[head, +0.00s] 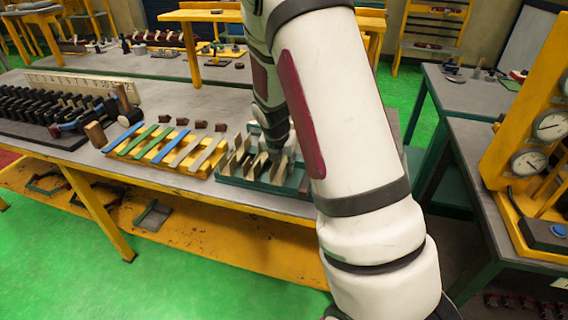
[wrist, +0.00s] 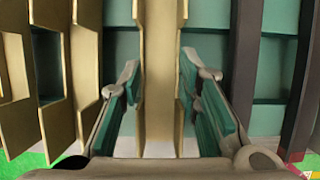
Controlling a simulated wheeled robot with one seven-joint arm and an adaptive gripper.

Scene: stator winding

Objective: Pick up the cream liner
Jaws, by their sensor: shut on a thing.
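Several cream liners stand upright in a teal rack (head: 228,181) on the near edge of the workbench. In the wrist view, a cream liner (wrist: 159,85) with a folded edge along each side stands in the middle, between the two teal-padded fingers of my gripper (wrist: 160,80). My gripper is shut on this liner, which is upright among the rack's slots. In the head view, my gripper (head: 279,150) is low over the rack, and my arm hides part of it. More cream liners (wrist: 86,75) stand to the left in the wrist view. A dark strip (wrist: 240,70) stands close to the right finger.
Left of the rack is a yellow tray (head: 200,170) with blue, green and tan strips, with small brown blocks behind it. A black slotted rack (head: 50,115) is farther left. A yellow gauge panel (head: 530,150) stands at the right.

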